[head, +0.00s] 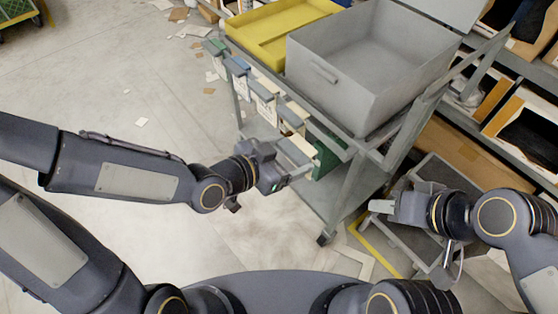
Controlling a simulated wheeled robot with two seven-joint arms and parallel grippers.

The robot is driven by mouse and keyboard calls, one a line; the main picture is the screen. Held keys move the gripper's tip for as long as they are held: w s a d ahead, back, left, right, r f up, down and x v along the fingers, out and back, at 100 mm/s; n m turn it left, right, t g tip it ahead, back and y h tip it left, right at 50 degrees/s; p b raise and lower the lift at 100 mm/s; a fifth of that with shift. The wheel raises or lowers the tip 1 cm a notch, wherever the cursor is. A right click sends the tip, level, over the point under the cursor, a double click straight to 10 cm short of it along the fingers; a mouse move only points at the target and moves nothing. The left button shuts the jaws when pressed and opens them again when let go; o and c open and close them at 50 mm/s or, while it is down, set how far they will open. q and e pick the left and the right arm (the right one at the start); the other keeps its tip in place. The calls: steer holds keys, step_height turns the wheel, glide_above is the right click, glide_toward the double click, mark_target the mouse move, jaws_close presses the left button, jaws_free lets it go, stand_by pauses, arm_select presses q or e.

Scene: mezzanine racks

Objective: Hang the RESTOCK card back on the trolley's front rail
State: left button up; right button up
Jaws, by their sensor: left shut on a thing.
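The grey trolley's front rail (290,92) runs diagonally across the upper middle, with several cards hanging along it under green, blue, pale and tan tops. My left gripper (294,166) is just below and in front of the rail's near right part. It is shut on a pale card (296,150), taken as the RESTOCK card. Its lettering cannot be read, and the gripper hides part of it. I cannot tell whether it touches the rail. My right gripper (381,206) is right of the trolley's near leg, apart from the card; its finger gap is unclear.
A grey open bin (365,65) and a yellow tray (270,35) stand on the trolley top. A green panel (328,155) shows below the rail. Racks with boxes (520,125) stand at the right. The floor at left is open, with scattered paper scraps.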

mark_target(306, 143)
arm_select(q)
steer(key=shift+w+d, duration=0.65)
steer(key=shift+d, duration=0.25)
steer(key=shift+w+d, duration=1)
steer(key=shift+d, duration=0.3)
steer(key=x, duration=0.3)
steer(key=shift+w+d+r, duration=0.25)
steer(key=shift+w+d, duration=0.1)
steer(key=shift+s+a+b, duration=0.15)
steer(key=shift+a+b, duration=0.05)
steer(key=shift+b, duration=0.55)
steer(key=shift+f, duration=0.15)
steer(key=shift+f+b, duration=1.35)
steer(key=shift+b, duration=0.15)
